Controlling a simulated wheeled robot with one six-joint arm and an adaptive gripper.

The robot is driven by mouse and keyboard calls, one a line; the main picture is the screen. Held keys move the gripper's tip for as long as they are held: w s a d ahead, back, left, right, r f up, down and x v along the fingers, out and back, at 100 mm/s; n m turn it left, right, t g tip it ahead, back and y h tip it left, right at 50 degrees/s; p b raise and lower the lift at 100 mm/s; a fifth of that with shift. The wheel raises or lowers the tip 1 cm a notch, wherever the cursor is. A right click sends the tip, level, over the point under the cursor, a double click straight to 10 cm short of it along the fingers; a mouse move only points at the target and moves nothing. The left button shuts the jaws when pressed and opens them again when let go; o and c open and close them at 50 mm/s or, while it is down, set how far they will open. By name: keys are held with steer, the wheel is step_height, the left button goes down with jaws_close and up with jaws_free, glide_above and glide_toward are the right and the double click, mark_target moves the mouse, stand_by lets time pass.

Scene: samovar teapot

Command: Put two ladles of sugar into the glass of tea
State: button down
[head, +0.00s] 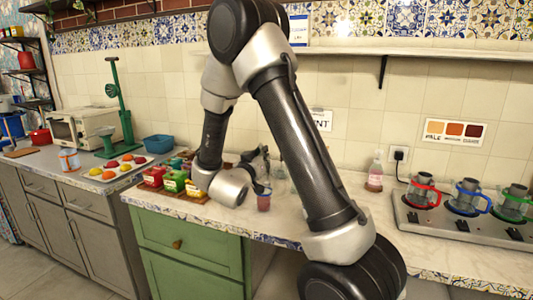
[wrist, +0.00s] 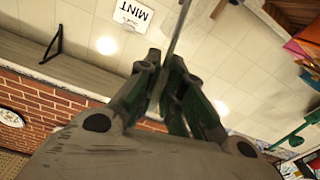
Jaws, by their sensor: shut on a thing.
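My gripper (head: 257,168) is above the marble counter, behind the glass of tea in the head view. In the wrist view my gripper (wrist: 163,82) is shut on a thin grey handle (wrist: 178,35), which looks like the ladle's. The ladle's bowl does not show, so I cannot tell whether it holds sugar. A small glass with reddish tea (head: 264,202) stands on the counter, just below my gripper in the head view. Red, green and yellow containers (head: 173,182) stand to its left. I cannot tell which one holds sugar.
My forearm crosses the head view and hides part of the counter. A bottle (head: 375,172) stands near the wall. A stove (head: 465,232) with several glass pots is at the right. A tray of fruit (head: 117,170) and a green press (head: 122,105) are at the left.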

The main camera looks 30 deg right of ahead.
steer(key=w+a+f+n+t, duration=0.3)
steer(key=w+a+f+n, duration=0.3)
steer(key=n, duration=0.6)
steer(key=s+d+r+m+g, duration=0.1)
steer(key=r+m, duration=0.1)
steer(key=m, duration=0.1)
steer(key=s+d+r+m+g, duration=0.1)
steer(key=s+d+r+m, duration=0.1)
steer(key=r+m, duration=0.1)
steer(key=s+d+r+m+g, duration=0.1)
steer(key=s+d+r+m, duration=0.1)
steer(key=m, duration=0.3)
steer(key=shift+s+d+r, duration=0.15)
steer(key=shift+s+r, duration=0.1)
steer(key=shift+r, duration=0.15)
steer(key=shift+s+d+r+m+g, duration=0.15)
steer(key=shift+s+d+r+m, duration=0.35)
steer(key=shift+r+m, duration=0.25)
steer(key=shift+s+d+r+m+g, duration=0.15)
steer(key=shift+s+d+r+m, duration=0.2)
steer(key=shift+d+r+m, duration=0.4)
steer(key=shift+a+f, duration=0.15)
